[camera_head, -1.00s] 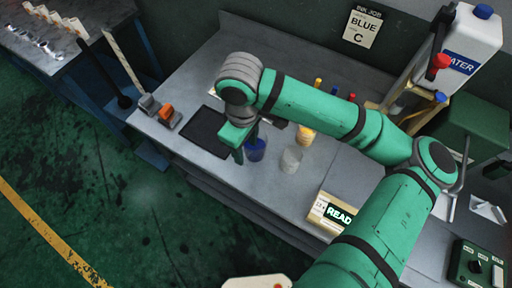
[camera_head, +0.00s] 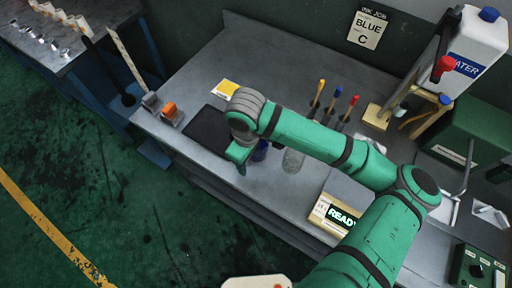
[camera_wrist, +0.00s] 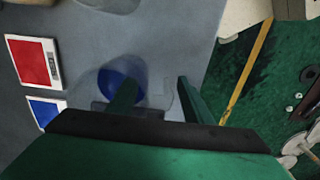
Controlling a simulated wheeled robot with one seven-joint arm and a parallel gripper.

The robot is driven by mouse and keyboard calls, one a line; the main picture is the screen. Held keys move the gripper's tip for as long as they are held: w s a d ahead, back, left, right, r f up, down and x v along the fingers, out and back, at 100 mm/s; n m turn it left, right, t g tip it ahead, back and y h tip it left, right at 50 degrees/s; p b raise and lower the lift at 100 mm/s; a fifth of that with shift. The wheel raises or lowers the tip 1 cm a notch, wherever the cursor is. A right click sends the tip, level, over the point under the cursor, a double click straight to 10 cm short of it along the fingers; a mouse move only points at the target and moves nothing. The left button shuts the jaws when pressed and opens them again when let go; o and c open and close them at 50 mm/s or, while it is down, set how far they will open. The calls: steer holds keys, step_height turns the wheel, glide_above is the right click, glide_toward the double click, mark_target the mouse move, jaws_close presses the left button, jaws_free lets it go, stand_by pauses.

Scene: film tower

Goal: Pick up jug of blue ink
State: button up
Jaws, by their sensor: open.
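The jug of blue ink (camera_head: 261,151) stands on the grey bench in the head view, partly hidden behind my gripper. In the wrist view the jug (camera_wrist: 114,82) is a clear vessel with blue ink in it, seen from above. My gripper (camera_wrist: 157,86) is open. Its left finger overlaps the blue jug in the wrist view and its right finger is off to the right of it. I cannot tell whether a finger touches the jug. In the head view my gripper (camera_head: 242,166) is low at the bench's front side.
A clear jug (camera_head: 293,160) stands just right of the blue one, partly behind my arm. A black mat (camera_head: 206,132) lies to the left. A READY box (camera_head: 338,216) sits to the right. Several colour-topped tools (camera_head: 336,104) stand behind.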

steer(key=shift+c, duration=0.4)
steer(key=c, duration=1)
jaws_close()
steer(key=shift+s, duration=0.1)
steer(key=shift+r, duration=0.1)
